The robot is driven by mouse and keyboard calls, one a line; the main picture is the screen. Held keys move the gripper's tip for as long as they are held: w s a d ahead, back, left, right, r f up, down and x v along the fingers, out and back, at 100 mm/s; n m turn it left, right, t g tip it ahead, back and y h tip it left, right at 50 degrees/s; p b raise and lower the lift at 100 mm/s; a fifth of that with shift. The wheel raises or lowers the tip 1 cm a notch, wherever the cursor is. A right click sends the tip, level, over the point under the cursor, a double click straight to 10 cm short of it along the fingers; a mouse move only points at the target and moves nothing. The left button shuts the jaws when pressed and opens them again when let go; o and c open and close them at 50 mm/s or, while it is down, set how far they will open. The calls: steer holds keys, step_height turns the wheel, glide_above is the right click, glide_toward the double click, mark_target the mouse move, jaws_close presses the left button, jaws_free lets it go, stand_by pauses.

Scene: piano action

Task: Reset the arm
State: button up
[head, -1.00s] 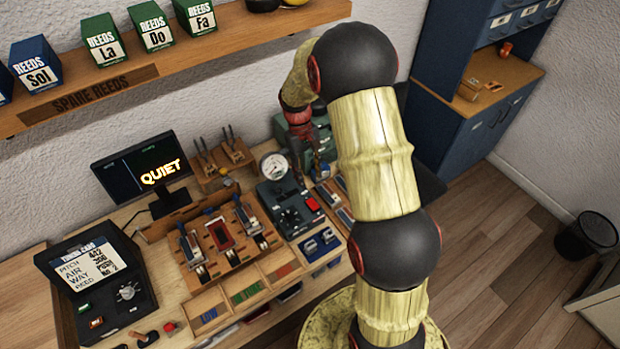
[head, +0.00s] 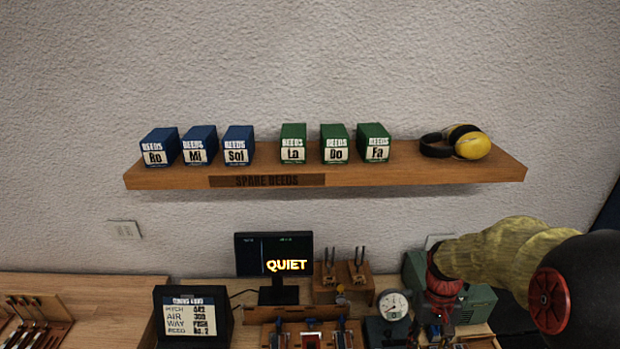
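My arm comes in from the right edge in the head view, with its end over the right part of the workbench (head: 240,290). My gripper (head: 440,322) is dark and points down beside the round white gauge (head: 393,305), in front of a green box (head: 475,302). Its fingers are small and blend with the things behind them, so I cannot tell whether it is open or shut. I see nothing clearly held.
A wall shelf (head: 400,176) holds blue and green reed boxes (head: 335,144) and yellow ear muffs (head: 470,143). Below are a monitor (head: 274,253) reading QUIET, a tuning card (head: 193,315), a wooden stand (head: 343,283) and tools at left (head: 35,325).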

steer(key=s+a+r+t+b, duration=0.3)
steer(key=s+a+r+b, duration=0.1)
steer(key=s, duration=0.3)
steer(key=s+a+r+n+t+b, duration=0.1)
steer(key=s+a+r+t+b, duration=0.3)
steer(key=s+a+r+b, duration=0.1)
steer(key=shift+s+a+r+t+b, duration=0.25)
steer(key=shift+s+b, duration=0.35)
steer(key=shift+s, duration=0.6)
